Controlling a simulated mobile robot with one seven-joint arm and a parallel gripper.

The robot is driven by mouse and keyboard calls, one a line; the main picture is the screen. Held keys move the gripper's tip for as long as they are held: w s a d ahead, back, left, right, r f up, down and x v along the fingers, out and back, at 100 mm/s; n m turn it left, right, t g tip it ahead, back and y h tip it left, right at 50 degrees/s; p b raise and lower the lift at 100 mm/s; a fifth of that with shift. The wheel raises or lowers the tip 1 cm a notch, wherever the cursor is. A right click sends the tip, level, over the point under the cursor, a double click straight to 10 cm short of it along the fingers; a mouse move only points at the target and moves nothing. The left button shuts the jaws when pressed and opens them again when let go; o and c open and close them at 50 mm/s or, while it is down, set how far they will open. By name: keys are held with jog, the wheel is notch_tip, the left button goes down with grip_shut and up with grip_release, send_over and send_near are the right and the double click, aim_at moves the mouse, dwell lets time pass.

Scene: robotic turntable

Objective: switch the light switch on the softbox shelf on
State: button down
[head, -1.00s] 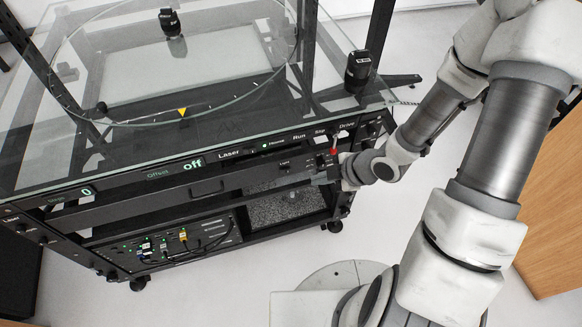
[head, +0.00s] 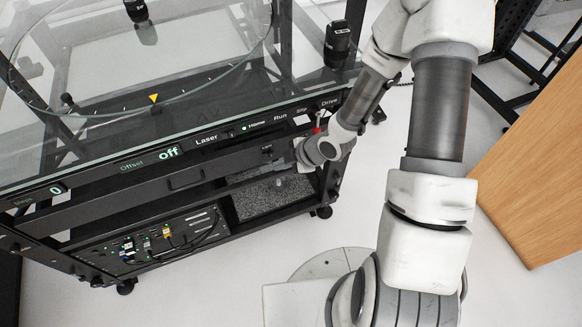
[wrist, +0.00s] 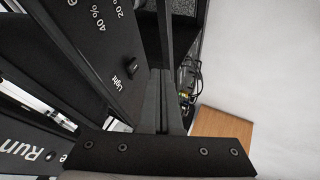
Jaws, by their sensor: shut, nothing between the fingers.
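The light switch (wrist: 132,67) is a small black toggle on the black front panel of the softbox shelf (wrist: 90,45), beside the word "Light" in the wrist view. I cannot tell its position. My gripper (wrist: 160,75) is shut and empty, its fingers just right of the switch in that view, with a narrow gap that seems to part them. In the head view the softbox shelf (head: 130,190) is the long black front under the glass top, and my wrist is at its right end. My fingertips and the switch are not clear there.
A glass turntable top (head: 200,95) lies above the shelf, with a black object (head: 338,45) near its right corner. Lower down is a panel with cables (head: 165,235). A wooden board (head: 530,150) stands to the right.

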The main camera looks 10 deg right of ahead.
aim_at(271, 156)
jog(key=shift+w+a+r, duration=0.1)
jog(key=shift+w+a, duration=0.1)
jog(key=shift+w, duration=0.45)
jog(key=shift+w+a+r, duration=0.1)
jog(key=shift+w+a, duration=0.05)
jog(key=shift+w, duration=0.45)
jog(key=shift+w, duration=0.45)
jog(key=shift+a, duration=0.1)
